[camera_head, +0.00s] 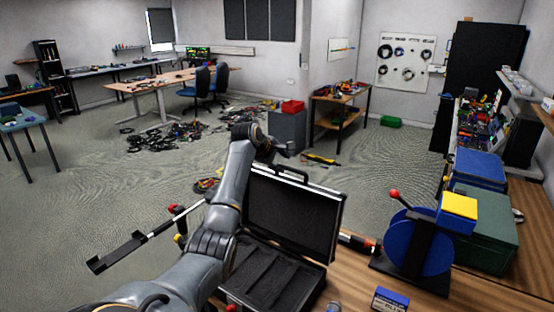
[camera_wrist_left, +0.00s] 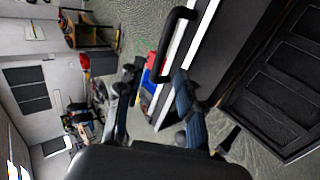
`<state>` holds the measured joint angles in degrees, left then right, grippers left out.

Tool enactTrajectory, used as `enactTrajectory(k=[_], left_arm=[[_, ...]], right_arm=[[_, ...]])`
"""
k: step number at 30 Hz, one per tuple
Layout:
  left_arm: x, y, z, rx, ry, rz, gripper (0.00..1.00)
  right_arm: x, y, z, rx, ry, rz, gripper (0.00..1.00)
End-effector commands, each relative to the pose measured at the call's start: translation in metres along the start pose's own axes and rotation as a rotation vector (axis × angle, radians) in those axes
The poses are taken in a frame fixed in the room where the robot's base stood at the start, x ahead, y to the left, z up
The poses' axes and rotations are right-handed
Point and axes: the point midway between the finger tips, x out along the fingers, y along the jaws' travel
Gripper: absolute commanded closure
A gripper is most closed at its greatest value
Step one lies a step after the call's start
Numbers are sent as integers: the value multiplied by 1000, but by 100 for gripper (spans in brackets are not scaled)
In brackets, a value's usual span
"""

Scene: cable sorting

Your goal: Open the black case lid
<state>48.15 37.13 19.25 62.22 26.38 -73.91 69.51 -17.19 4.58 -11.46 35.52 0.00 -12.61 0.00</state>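The black case stands on the wooden bench with its lid (camera_head: 290,213) raised steeply, its dark inner side showing. The case base (camera_head: 262,272) has several empty dark compartments, which also show in the left wrist view (camera_wrist_left: 270,100). The black handle (camera_head: 291,173) is at the lid's top edge and also shows in the left wrist view (camera_wrist_left: 172,42). My left gripper (camera_head: 288,149) is just above and behind the lid's top edge. In the left wrist view its fingers (camera_wrist_left: 155,100) are apart with nothing between them; one finger overlaps the lid edge, and contact is unclear. My right gripper is not visible.
A blue cable reel (camera_head: 417,243) with a red knob stands right of the case. A yellow-topped blue box (camera_head: 458,208) and a green case (camera_head: 485,228) are beyond it. A small blue box (camera_head: 390,300) lies in front. A black rail (camera_head: 135,246) is at left.

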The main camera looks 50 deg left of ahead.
Motion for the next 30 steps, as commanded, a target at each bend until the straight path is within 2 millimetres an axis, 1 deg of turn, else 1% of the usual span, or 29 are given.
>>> enactTrajectory(k=[1, 4, 10, 27, 29, 30], left_arm=[[-6, 0, 0, 2, 2, 1, 64], [-18, 0, -1, 1, 2, 2, 64], [-28, 0, -1, -1, 1, 0, 64], [-28, 0, 0, 0, 1, 0, 64], [-27, -3, 2, 12, 2, -5, 64], [-24, -8, 6, 33, 4, -13, 64]], right_arm=[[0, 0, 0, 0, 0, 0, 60], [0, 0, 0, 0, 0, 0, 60], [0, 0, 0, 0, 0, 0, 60], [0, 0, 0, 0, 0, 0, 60], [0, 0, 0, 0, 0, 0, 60], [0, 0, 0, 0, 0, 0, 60]])
